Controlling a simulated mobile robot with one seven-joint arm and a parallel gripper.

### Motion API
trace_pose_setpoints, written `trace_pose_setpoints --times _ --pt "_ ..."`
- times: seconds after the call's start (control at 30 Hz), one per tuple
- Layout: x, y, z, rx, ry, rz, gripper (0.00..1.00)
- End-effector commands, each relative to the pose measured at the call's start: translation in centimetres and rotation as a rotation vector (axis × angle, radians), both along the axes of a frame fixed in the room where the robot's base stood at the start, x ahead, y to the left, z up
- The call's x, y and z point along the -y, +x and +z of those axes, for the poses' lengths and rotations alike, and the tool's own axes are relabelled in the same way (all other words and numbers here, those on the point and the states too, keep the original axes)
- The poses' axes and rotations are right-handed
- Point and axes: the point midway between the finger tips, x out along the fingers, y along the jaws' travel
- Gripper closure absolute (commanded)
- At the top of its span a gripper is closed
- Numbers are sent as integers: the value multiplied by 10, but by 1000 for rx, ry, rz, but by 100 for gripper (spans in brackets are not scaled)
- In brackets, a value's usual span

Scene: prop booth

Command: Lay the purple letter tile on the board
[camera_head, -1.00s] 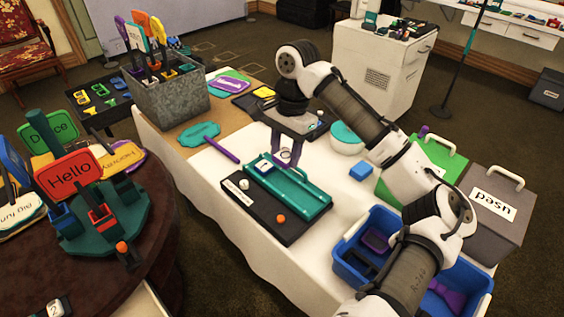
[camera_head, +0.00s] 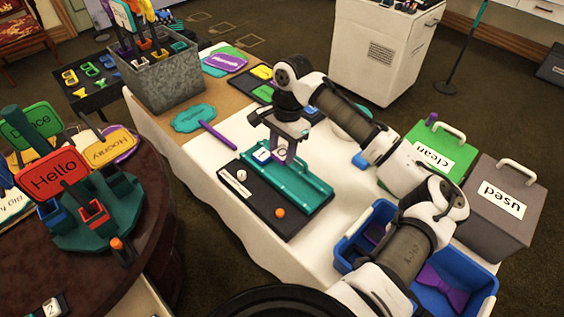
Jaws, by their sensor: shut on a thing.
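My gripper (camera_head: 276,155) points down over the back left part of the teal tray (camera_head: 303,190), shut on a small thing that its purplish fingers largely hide. I take this for the purple letter tile, but its letter and outline cannot be made out. The teal tray lies on a black board (camera_head: 264,215) with a white ball (camera_head: 241,175) and an orange ball (camera_head: 280,212). A second dark board (camera_head: 246,103) with a yellow piece (camera_head: 263,72) lies farther back, partly behind my arm. I cannot tell which board is meant.
A teal paddle sign (camera_head: 194,118) lies left of the tray. A grey metal bin (camera_head: 165,82) stands at the back left. A blue crate (camera_head: 352,238), a green "clean" box (camera_head: 437,143) and a grey "used" box (camera_head: 497,205) stand right. White tabletop (camera_head: 225,182) is partly clear.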

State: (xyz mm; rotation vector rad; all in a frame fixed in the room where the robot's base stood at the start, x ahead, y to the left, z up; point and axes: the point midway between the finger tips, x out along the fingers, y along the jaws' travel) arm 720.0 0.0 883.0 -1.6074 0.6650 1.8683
Motion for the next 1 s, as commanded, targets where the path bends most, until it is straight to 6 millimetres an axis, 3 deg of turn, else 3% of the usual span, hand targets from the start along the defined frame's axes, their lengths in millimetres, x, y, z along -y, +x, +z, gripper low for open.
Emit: trace_pose_setpoints --times 0.53,0.83,0.87,1.0 --pt "0 0 -61 -1 1 -1 82" --pt "0 0 -65 0 1 0 82" --pt "0 0 -65 1 1 0 56" --pt "0 0 -65 0 0 0 38"
